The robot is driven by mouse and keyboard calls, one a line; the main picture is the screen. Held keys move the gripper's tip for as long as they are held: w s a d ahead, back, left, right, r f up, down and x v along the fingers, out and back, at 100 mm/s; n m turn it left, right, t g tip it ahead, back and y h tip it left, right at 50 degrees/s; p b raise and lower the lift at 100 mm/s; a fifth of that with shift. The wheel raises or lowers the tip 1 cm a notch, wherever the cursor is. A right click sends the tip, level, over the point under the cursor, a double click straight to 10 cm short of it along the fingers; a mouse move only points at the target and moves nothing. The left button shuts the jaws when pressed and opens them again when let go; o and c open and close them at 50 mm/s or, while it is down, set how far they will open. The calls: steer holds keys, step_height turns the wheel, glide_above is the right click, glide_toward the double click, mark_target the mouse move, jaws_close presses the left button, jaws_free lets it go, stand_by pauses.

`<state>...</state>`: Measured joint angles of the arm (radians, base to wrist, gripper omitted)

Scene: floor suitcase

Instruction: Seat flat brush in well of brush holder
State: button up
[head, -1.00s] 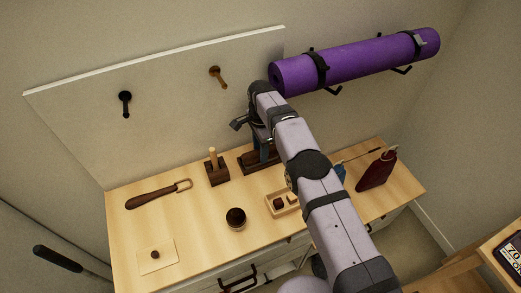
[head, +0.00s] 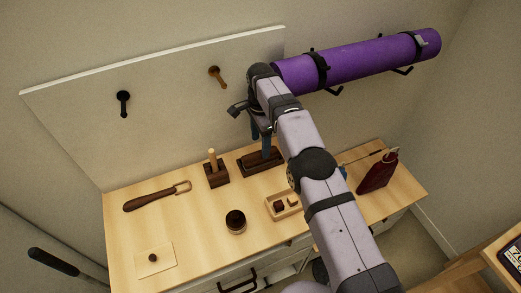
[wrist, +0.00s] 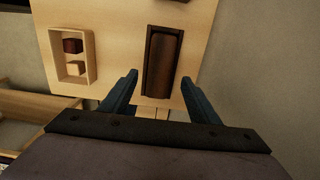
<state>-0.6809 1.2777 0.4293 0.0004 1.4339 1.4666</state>
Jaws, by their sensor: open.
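A long dark brown holder (head: 262,162) stands near the back of the desk, beside the board. In the wrist view the holder (wrist: 149,78) lies between and beyond my fingertips. A long brown piece with a rounded top, seemingly the flat brush (wrist: 162,60), lies lengthwise inside its dark rim. How deep it sits is hard to tell. My gripper (wrist: 159,80) is open, with its blue fingers either side of the holder's near end in the picture. In the head view my gripper (head: 266,146) hangs just above the holder, its fingers partly covering it.
A dark block with an upright peg (head: 216,172) stands left of the holder. A small wooden tray (head: 284,206) with two pieces, a dark round cup (head: 236,221), a loop-ended tool (head: 157,196) and a dark red bottle (head: 377,172) are nearby. A purple roll (head: 360,60) hangs above.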

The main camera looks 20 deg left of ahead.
steer(key=shift+r, duration=1.1)
steer(key=s+d+r+n, duration=0.1)
steer(key=s+d+n, duration=0.2)
steer(key=d, duration=0.5)
steer(key=s+d+r+n+g+h, duration=0.1)
steer(key=s+d+r+n, duration=0.15)
steer(key=d, duration=0.65)
steer(key=s+d+r+n, duration=0.1)
steer(key=s+d+n, duration=0.25)
steer(key=d, duration=0.45)
steer(key=s+d+f+t+y, duration=0.1)
steer(key=s+d, duration=1.1)
steer(key=s, duration=0.3)
steer(key=shift+s+d+f, duration=0.3)
steer(key=shift+d+f, duration=0.05)
steer(key=shift+d, duration=0.05)
